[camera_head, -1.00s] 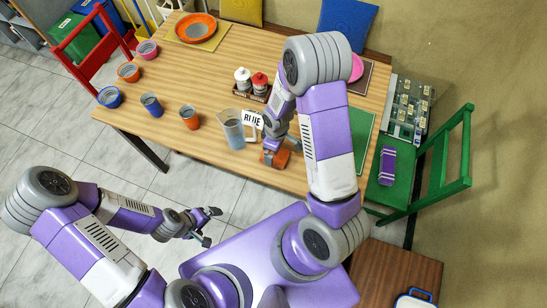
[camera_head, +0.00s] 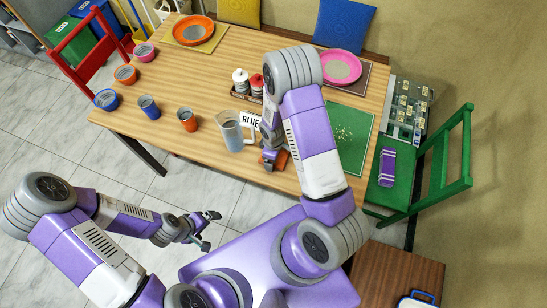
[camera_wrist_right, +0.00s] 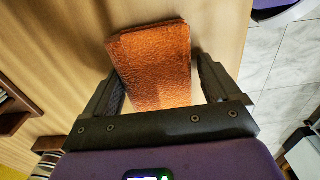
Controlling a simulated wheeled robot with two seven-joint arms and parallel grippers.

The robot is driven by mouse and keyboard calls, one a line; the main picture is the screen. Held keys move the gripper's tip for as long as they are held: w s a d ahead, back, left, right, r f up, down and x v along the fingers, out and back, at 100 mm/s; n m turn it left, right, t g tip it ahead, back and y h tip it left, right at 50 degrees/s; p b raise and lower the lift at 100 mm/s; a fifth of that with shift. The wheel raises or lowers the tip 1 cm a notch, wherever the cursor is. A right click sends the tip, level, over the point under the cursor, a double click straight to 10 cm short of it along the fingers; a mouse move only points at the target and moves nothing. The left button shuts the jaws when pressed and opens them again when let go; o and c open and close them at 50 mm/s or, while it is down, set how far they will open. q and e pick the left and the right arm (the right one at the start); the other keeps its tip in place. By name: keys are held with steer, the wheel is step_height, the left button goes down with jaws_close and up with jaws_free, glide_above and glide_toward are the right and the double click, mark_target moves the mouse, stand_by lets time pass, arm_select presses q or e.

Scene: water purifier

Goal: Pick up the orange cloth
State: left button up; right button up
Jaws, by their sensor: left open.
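The orange cloth (camera_head: 283,160) lies folded flat near the front edge of the wooden table, partly hidden by my right gripper (camera_head: 270,160) in the head view. In the right wrist view the cloth (camera_wrist_right: 152,60) shows as a textured block on the wood. There my right gripper (camera_wrist_right: 158,70) is open, with one finger on each side of the cloth. Whether the fingers touch it is hard to tell. My left gripper (camera_head: 212,230) is open and empty, off the table over the floor.
Shakers (camera_head: 240,77) sit in a brown rack behind. A green mat (camera_head: 350,135) lies right of my right arm. Several small cups, including a blue one (camera_head: 149,106), stand at left.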

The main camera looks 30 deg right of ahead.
steer(key=c, duration=0.9)
steer(key=shift+r, duration=0.1)
step_height(320, 180, up, 28)
steer(key=p, duration=0.4)
steer(key=shift+p, duration=0.4)
